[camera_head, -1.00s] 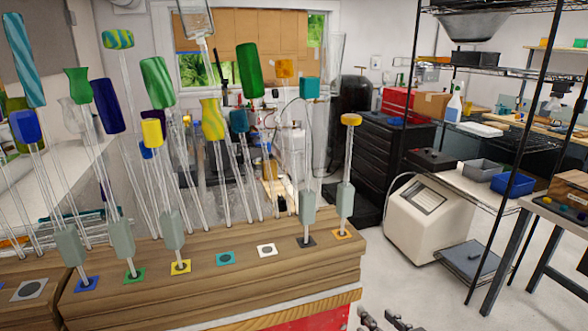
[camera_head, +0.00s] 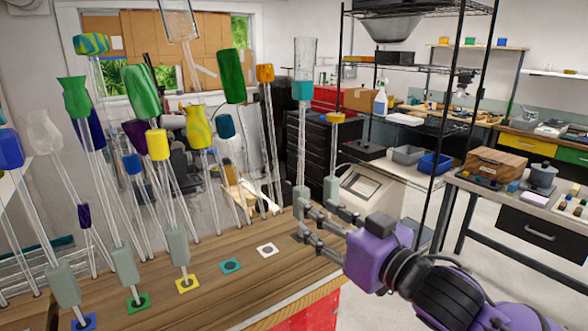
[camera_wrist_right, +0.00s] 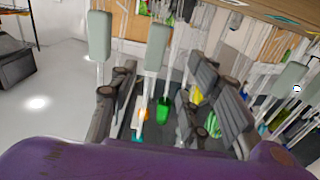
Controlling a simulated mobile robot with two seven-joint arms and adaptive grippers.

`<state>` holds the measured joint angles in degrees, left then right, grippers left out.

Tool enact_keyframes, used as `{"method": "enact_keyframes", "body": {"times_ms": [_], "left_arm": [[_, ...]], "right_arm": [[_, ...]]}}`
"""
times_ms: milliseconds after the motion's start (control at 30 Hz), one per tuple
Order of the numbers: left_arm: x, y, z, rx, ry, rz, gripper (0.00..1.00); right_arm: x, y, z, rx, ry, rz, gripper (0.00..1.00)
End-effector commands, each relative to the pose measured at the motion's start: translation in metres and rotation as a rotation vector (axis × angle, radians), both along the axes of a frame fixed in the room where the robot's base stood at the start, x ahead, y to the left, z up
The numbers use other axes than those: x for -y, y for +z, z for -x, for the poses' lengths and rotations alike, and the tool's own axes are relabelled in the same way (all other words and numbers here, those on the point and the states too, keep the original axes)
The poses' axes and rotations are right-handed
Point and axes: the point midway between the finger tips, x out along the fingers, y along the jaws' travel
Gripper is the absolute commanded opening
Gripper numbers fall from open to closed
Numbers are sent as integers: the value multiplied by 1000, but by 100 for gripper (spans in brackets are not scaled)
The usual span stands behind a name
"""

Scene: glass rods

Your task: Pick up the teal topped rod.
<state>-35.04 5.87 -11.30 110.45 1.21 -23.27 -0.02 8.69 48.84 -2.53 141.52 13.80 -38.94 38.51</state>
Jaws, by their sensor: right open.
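The teal topped rod has a teal block (camera_head: 302,90) at its upper end, and a clear shaft continues above it. Its grey-green grip block (camera_head: 300,200) stands low on the rod, near the wooden rack's right end. My right gripper (camera_head: 306,222) comes in from the right with its fingers open beside that grip. In the right wrist view the gripper's fingers (camera_wrist_right: 160,85) are spread, and a clear rod with a grey-green grip (camera_wrist_right: 158,45) shows between them. Whether they touch it I cannot tell. My left gripper is not in view.
A rod with an orange-yellow top (camera_head: 336,117) stands close on the right. Several other coloured-top rods, including a yellow one (camera_head: 157,144), crowd the wooden rack (camera_head: 215,290) to the left. A black shelf stands behind right.

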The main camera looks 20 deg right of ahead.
Motion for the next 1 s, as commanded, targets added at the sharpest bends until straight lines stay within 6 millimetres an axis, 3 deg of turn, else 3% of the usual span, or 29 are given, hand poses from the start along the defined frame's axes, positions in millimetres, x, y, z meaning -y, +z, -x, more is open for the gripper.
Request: {"method": "enact_keyframes", "body": {"times_ms": [600, 867, 1000], "left_arm": [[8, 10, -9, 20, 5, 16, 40], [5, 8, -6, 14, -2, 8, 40], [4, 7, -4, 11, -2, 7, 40]], "right_arm": [[-19, 0, -71, 4, 0, 0, 44], [-21, -3, -75, 0, 0, 0, 44], [-21, -3, -75, 0, 0, 0, 29]]}}
